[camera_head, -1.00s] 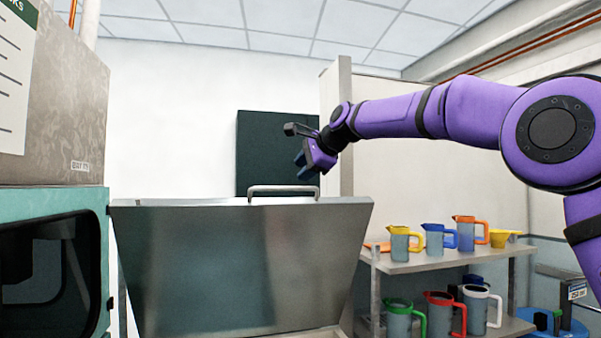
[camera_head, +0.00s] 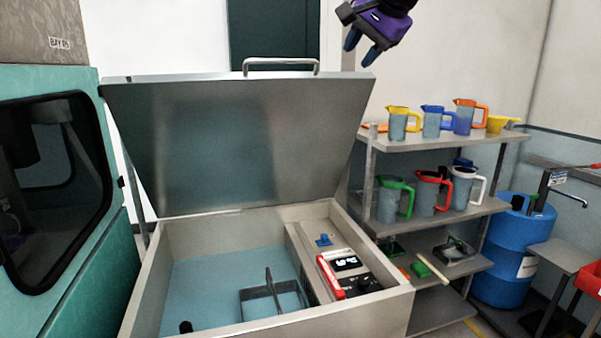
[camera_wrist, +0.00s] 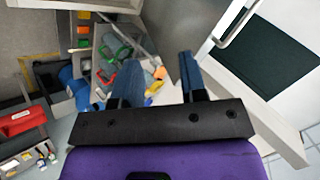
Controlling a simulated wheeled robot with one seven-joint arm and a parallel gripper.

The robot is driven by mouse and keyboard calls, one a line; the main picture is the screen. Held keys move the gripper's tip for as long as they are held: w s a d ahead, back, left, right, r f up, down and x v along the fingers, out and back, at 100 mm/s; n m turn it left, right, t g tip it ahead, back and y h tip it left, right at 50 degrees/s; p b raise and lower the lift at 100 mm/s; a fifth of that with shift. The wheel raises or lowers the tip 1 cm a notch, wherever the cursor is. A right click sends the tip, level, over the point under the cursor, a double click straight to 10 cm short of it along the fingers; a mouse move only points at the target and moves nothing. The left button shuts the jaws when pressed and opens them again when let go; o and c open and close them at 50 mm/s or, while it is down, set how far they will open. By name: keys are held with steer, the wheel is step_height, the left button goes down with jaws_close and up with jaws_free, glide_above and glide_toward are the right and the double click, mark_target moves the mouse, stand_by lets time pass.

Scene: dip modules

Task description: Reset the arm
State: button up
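My gripper (camera_head: 361,48) is at the top of the head view, above and to the right of the raised lid's handle. Its two blue fingers are spread apart with nothing between them. In the wrist view the fingers (camera_wrist: 158,88) also stand apart and empty. Most of my arm is outside the head view. The metal lid (camera_head: 235,145) stands open over a tank (camera_head: 150,285) with blue liquid. The lid's handle (camera_head: 281,62) is clear of the fingers.
A dark basket (camera_head: 272,300) sits in the tank beside a control panel (camera_head: 346,263). A shelf (camera_head: 440,141) with several coloured jugs stands right of the lid. A blue drum (camera_head: 508,250) is further right. A teal machine (camera_head: 45,200) stands at the left.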

steer(key=s+d+f+n+g+h, duration=0.1)
steer(key=s+d+f+n, duration=0.1)
steer(key=s+d+f, duration=0.4)
steer(key=s+d+f+n+h, duration=0.1)
steer(key=s+d+f+n, duration=0.2)
steer(key=s, duration=1.2)
steer(key=s+d+f+n+g+h, duration=0.1)
steer(key=s+d+f+n+h, duration=0.1)
steer(key=s+d+f, duration=0.7)
step_height(320, 180, down, 4)
steer(key=s, duration=0.2)
steer(key=shift+s+d+g, duration=0.3)
steer(key=shift+s, duration=0.05)
